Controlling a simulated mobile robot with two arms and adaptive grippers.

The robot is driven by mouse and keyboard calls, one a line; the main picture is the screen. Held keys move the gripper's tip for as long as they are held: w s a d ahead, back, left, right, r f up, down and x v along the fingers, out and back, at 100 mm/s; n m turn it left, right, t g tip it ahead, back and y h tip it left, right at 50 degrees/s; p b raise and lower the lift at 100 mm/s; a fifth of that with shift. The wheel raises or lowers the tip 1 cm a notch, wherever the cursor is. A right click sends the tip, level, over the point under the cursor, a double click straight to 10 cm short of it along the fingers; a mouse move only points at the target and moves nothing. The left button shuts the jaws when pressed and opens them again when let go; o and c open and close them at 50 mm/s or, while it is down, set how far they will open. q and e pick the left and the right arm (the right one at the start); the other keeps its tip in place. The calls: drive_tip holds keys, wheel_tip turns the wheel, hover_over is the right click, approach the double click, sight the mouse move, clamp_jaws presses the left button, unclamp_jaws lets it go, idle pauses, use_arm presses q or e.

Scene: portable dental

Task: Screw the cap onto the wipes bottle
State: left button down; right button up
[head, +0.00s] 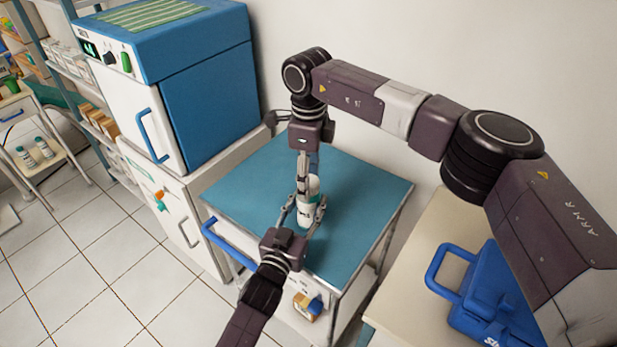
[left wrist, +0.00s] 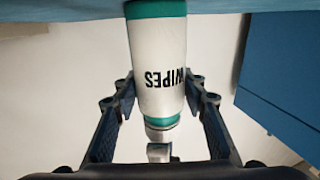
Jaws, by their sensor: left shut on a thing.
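The wipes bottle (head: 307,211) is white with teal bands and stands upright on the blue top of the cart. My left gripper (head: 303,215) is shut around its body, one finger on each side. In the left wrist view the bottle (left wrist: 160,60) appears upside down between the fingers (left wrist: 160,100), with its WIPES lettering inverted. A grey piece (left wrist: 158,152) shows just beyond its neck; I cannot tell whether it is the cap or a fingertip. My right gripper (head: 303,178) points down at the bottle's top; its jaws are too small to read.
The blue cart top (head: 365,190) is otherwise clear. A blue and white cabinet machine (head: 205,100) stands left of it, near my right wrist. A blue case (head: 490,300) lies on a pale surface at right. A small box (head: 307,305) is on the cart's lower front.

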wheel_tip(320, 180, up, 12)
idle(0.6)
use_arm(q)
drive_tip(key=c, duration=1.1)
unclamp_jaws()
drive_tip(key=shift+c, duration=0.2)
drive_tip(key=v, duration=1.2)
